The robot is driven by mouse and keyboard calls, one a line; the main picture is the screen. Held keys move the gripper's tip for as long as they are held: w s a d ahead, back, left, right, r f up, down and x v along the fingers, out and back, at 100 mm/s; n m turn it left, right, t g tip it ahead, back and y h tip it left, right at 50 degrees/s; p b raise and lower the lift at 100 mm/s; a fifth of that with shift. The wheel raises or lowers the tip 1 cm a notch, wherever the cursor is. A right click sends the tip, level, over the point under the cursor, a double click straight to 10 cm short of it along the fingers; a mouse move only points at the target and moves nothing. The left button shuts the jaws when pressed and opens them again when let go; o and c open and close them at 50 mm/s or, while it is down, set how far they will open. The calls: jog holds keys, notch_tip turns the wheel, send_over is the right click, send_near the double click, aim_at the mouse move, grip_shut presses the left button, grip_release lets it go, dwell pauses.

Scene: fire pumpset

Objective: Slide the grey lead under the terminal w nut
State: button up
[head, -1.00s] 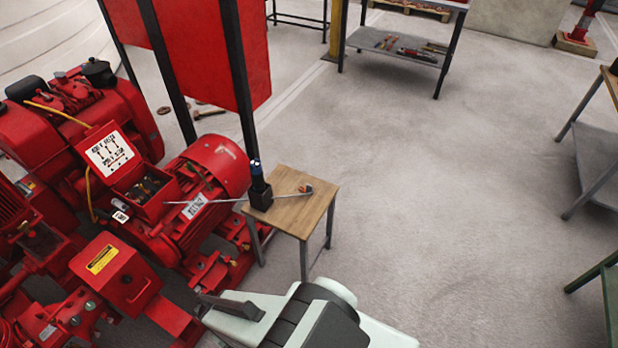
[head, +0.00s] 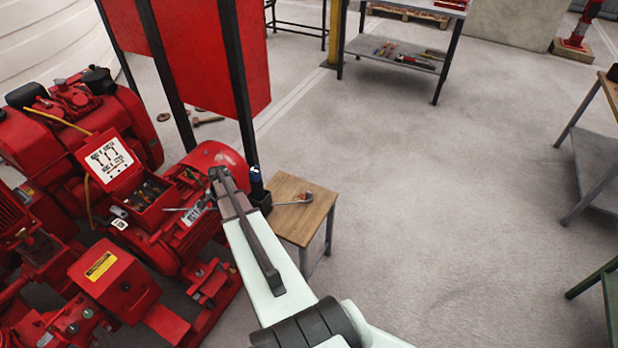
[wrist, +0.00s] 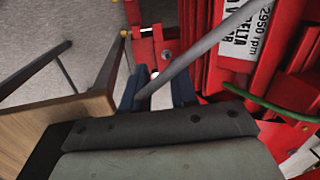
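My gripper (head: 216,174) is above the red motor, left of the small wooden stool. In the wrist view its two dark blue fingers (wrist: 157,90) stand apart with a gap between them. The grey lead (wrist: 205,45) slants from this gap up to the right, across the right finger; I cannot tell whether it is gripped. In the head view a short piece of the lead (head: 176,209) shows by the open terminal box (head: 157,205), and my gripper hides other parts. Terminals show inside the box, but I cannot make out the w nut.
A dark post rises beside the stool. A green wire (wrist: 262,106) crosses the wrist view.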

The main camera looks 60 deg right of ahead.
jog(key=s+d+r+m+h, duration=0.1)
jog(key=s+d+r+m, duration=0.2)
jog(key=s+d+r, duration=0.5)
jog(key=s+d+r+m+h, duration=0.1)
jog(key=s+d+r+m, duration=0.4)
jog(key=d, duration=0.6)
jog(key=s+d+r+m+h, duration=0.1)
jog(key=s+d+r+m, duration=0.1)
jog(key=s+d+r, duration=0.6)
jog(key=m+g+y, duration=0.2)
jog(key=m, duration=0.6)
send_over(309, 192)
jog(key=f, duration=1)
jog(key=shift+w+d+f, duration=0.1)
jog(key=shift+d, duration=0.15)
jog(key=shift+a+f+m, duration=0.2)
jog(key=shift+f+m, duration=0.15)
jog(key=shift+m, duration=0.05)
jog(key=shift+f, duration=3.45)
